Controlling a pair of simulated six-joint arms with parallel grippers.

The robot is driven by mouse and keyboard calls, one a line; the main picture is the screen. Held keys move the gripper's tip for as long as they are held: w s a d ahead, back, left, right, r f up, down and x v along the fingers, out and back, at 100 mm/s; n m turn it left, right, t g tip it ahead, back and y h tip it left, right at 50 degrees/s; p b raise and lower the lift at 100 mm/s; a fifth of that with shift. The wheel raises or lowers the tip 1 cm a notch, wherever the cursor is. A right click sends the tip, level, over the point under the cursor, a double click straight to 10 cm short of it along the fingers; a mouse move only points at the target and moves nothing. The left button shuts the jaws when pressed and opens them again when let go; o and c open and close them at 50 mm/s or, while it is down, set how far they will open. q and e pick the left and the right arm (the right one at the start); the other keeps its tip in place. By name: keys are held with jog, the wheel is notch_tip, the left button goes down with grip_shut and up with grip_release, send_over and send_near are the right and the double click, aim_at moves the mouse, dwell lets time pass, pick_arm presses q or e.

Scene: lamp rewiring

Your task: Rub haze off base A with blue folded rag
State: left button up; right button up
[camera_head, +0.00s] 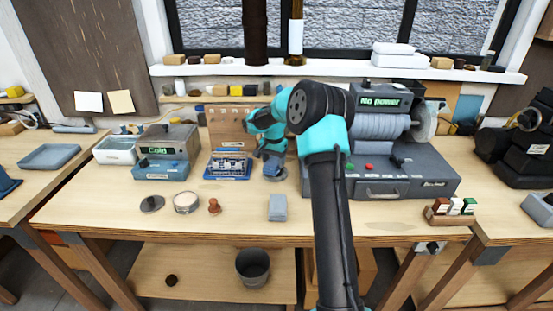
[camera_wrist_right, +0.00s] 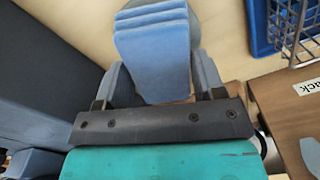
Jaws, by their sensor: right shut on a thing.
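The blue folded rag (camera_wrist_right: 155,50) is gripped between the two fingers of my right gripper (camera_wrist_right: 160,82) in the right wrist view. Its layered folds face away from the gripper. In the head view my right gripper (camera_head: 272,158) points down at the table beside the blue rack. A grey round piece (camera_wrist_right: 207,14) shows partly beyond the rag; it may be base A, but I see no label. The rag overlaps it in the picture, and I cannot tell whether they touch. My left gripper is not in view.
A blue tray with a wire rack (camera_head: 228,165) stands just left of the right gripper. A grey machine (camera_head: 400,172) marked "No power" stands on its right. A grey-blue block (camera_head: 277,207), a wooden knob (camera_head: 214,206) and a round tin (camera_head: 187,201) lie nearer the front.

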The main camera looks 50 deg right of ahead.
jog(key=shift+s+a, duration=0.3)
jog(key=shift+a, duration=0.65)
jog(key=shift+d+r, duration=0.1)
jog(key=shift+r, duration=3.95)
jog(key=s+a+r, duration=0.4)
jog(key=r, duration=0.1)
jog(key=shift+a, duration=0.3)
jog(key=shift+a+f, duration=0.1)
